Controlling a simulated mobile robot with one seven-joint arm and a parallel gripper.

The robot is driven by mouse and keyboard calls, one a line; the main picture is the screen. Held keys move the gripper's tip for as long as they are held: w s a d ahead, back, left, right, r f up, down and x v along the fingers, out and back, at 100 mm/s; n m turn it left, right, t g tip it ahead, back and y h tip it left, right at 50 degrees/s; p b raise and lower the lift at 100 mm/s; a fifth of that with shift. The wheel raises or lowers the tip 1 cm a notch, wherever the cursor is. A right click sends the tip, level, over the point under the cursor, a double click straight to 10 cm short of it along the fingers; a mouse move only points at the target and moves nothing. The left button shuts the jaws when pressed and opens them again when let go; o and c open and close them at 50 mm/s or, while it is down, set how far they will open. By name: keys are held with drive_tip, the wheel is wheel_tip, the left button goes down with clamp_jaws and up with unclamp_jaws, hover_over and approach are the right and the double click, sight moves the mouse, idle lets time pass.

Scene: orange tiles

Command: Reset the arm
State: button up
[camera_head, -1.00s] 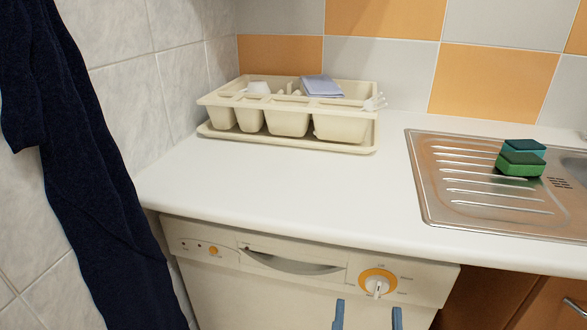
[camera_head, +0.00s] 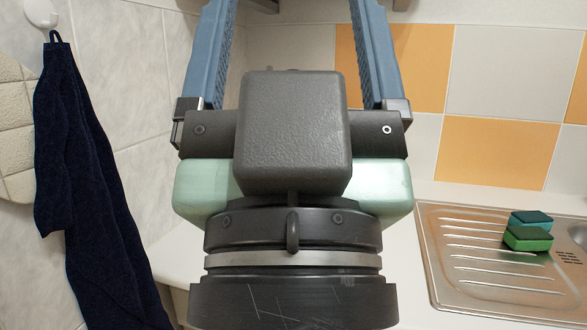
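My gripper (camera_head: 290,45) fills the middle of the head view, raised in front of the camera and pointing up. Its two blue fingers stand wide apart with nothing between them, so it is open and empty. The finger tips reach the top edge of the picture. The wrist and gripper body hide most of the counter and whatever stands at its back left.
A dark blue towel (camera_head: 85,190) hangs from a white hook (camera_head: 41,12) on the left wall. A steel sink drainboard (camera_head: 470,262) lies at the right, with two green sponges (camera_head: 528,239) on it. A quilted pad (camera_head: 15,135) hangs at the far left.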

wheel_tip(320, 180, up, 24)
drive_tip(key=p, duration=2.2)
drive_tip(key=shift+r+p, duration=0.2)
drive_tip(key=shift+p, duration=0.1)
